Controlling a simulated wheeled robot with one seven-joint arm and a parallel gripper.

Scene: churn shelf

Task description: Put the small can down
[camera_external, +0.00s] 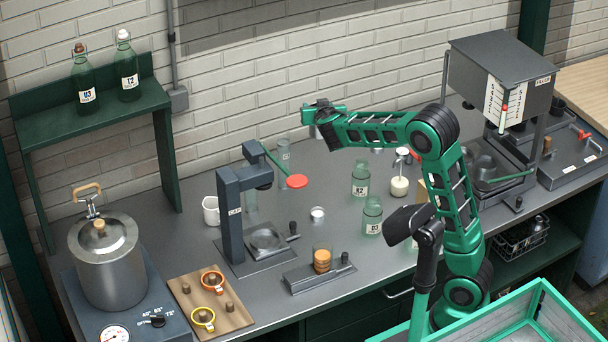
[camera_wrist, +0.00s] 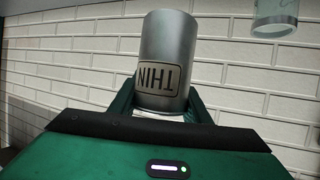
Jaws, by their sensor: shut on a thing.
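The small can (camera_wrist: 166,45) is a grey metal cylinder with a label reading "THIN", upside down in the wrist view. My gripper (camera_wrist: 162,104) is shut on it, with a green finger on each side of its lower end in that picture. In the external view my gripper (camera_external: 312,115) is at the left end of the outstretched arm, raised above the back of the grey counter (camera_external: 345,258) in front of the brick wall. The can is too small there to make out clearly.
A metal pot (camera_external: 105,265) is far left.

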